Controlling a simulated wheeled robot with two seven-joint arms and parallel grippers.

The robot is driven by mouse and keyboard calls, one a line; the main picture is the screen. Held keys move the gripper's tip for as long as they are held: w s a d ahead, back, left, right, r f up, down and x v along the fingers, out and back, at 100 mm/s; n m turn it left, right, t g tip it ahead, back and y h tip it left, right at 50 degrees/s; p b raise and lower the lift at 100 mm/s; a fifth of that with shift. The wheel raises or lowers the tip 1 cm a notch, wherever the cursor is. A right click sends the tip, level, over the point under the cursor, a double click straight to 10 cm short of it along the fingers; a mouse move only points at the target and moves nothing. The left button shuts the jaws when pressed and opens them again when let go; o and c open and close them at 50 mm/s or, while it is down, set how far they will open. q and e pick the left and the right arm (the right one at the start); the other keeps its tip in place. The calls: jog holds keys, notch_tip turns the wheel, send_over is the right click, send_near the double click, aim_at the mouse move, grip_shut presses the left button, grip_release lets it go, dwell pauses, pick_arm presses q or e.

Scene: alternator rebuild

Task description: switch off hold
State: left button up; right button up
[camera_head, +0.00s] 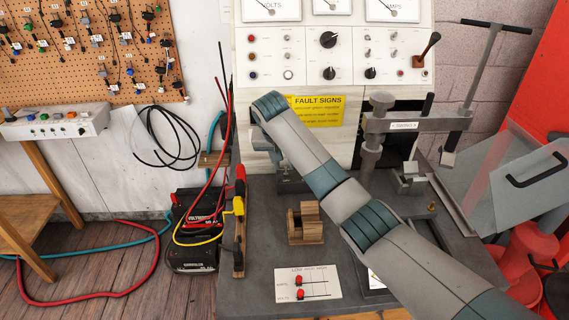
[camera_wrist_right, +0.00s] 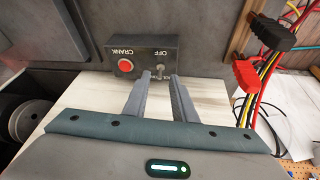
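In the right wrist view a small dark control box (camera_wrist_right: 142,62) shows upside down. It carries a red button (camera_wrist_right: 125,65) labelled CRANK and a small metal toggle switch (camera_wrist_right: 160,68) beside an OFF label. Another label by the toggle is partly hidden by a finger. My right gripper (camera_wrist_right: 159,82) is open, its two fingers apart with nothing between them. The fingertips are just short of the box, near the toggle; I cannot tell whether they touch it. In the head view my right arm reaches up-left to the test bench and hides most of this spot. My left gripper is not in view.
Red and black clamps (camera_wrist_right: 258,75) with cables hang at the right of the wrist view. In the head view a wooden block (camera_head: 305,225), a switch plate (camera_head: 308,284) and a clamp press (camera_head: 372,140) stand around my arm. A battery (camera_head: 193,230) is at left.

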jog(key=shift+x, duration=1)
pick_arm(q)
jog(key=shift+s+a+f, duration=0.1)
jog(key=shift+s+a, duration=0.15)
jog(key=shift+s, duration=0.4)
pick_arm(e)
grip_shut()
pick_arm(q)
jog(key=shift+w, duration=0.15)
